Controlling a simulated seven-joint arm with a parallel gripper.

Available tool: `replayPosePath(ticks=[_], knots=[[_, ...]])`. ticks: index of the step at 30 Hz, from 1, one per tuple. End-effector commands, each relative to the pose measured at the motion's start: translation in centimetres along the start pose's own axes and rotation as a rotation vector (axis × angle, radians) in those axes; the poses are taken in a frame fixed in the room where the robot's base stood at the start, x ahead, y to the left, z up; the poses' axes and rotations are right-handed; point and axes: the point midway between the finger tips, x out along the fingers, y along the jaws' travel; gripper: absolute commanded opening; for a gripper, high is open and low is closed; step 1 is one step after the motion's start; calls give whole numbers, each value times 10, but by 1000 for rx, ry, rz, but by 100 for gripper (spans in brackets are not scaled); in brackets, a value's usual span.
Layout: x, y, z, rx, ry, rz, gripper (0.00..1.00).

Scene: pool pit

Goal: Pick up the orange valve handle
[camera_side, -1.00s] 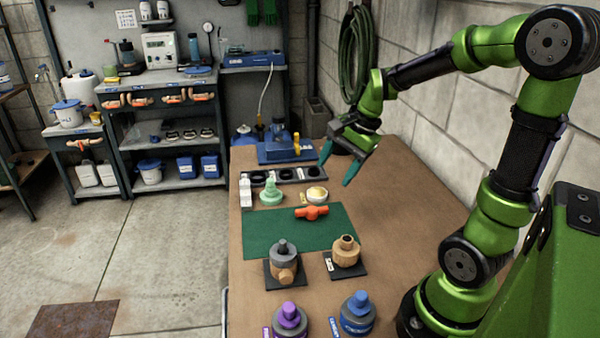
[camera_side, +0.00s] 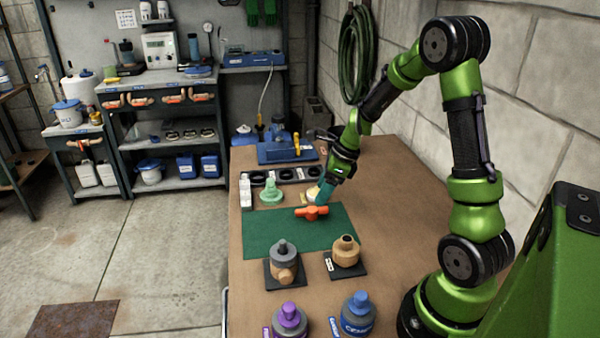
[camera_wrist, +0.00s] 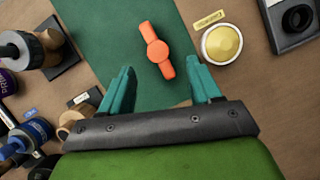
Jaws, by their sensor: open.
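The orange valve handle (camera_side: 312,212) lies flat on the green mat (camera_side: 270,235), near the mat's far edge. In the wrist view the handle (camera_wrist: 156,49) shows a round hub with two short arms, lying beyond the fingertips and between their lines. In the wrist view my gripper (camera_wrist: 162,80) is open, with nothing between the fingers. I cannot tell the exact height of the fingertips above the handle.
A yellow-topped round dish (camera_wrist: 222,43) stands close to the right finger. A green stepped fitting (camera_side: 271,192) and a white bottle (camera_side: 245,190) stand left of it. Valve bodies (camera_side: 284,262) (camera_side: 346,252) on black plates stand nearer. The table's right side is clear.

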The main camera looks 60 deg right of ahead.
Motion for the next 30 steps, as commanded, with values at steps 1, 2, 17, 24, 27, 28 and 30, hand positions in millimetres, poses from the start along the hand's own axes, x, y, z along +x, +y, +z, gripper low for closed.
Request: replayPosePath(ticks=[1,2,17,24,27,28,30], knots=[[8,0,0,1,1,2,63],[10,0,0,1,1,1,63],[65,4,-3,1,1,2,63],[70,4,-3,-1,-1,-1,63],[69,3,-3,-1,-1,-1,59],[69,4,-3,-1,-1,-1,54],[69,3,-3,-1,0,-1,43]])
